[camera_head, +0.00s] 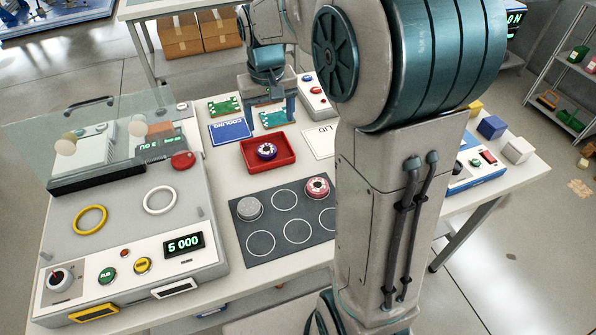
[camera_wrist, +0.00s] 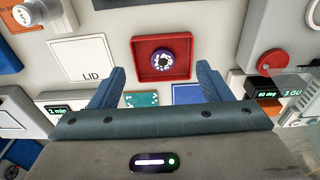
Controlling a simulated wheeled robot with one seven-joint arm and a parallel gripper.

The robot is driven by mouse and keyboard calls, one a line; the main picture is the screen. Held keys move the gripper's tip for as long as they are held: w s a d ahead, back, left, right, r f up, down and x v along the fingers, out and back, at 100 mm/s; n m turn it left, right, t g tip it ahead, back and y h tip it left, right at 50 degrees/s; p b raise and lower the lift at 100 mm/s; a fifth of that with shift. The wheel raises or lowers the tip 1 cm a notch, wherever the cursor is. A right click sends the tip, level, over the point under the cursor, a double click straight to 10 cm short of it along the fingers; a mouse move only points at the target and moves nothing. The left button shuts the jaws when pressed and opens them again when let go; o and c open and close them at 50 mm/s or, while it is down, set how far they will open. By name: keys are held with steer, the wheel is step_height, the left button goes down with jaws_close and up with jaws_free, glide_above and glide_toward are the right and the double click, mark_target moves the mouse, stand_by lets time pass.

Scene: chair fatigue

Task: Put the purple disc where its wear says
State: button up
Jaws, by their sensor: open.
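The purple disc (camera_head: 266,151) has a pale, speckled centre and lies in a red tray (camera_head: 284,165) on the table. In the wrist view the disc (camera_wrist: 160,59) sits near the middle of the red tray (camera_wrist: 138,70). My gripper (camera_head: 269,106) is open and empty, above the table just behind the tray. Its two fingers (camera_wrist: 158,86) show in the wrist view, apart from the disc. The wear marks are too small to read. A dark mat (camera_head: 270,222) with white circles holds a grey disc (camera_head: 249,208) and a red disc (camera_head: 317,187).
A test machine (camera_head: 130,235) at left has a raised clear cover (camera_head: 95,120), yellow and white rings and a "5 000" display (camera_head: 183,243). A blue COOLING card (camera_head: 230,130) and a LID card (camera_head: 319,141) lie near the tray. My arm hides part of the right side.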

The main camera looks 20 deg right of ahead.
steer(key=s+f+t, duration=0.1)
steer(key=s+t, duration=0.1)
steer(key=s, duration=1.7)
steer(key=shift+s, duration=0.35)
steer(key=shift+d, duration=0.1)
steer(key=shift+c, duration=0.3)
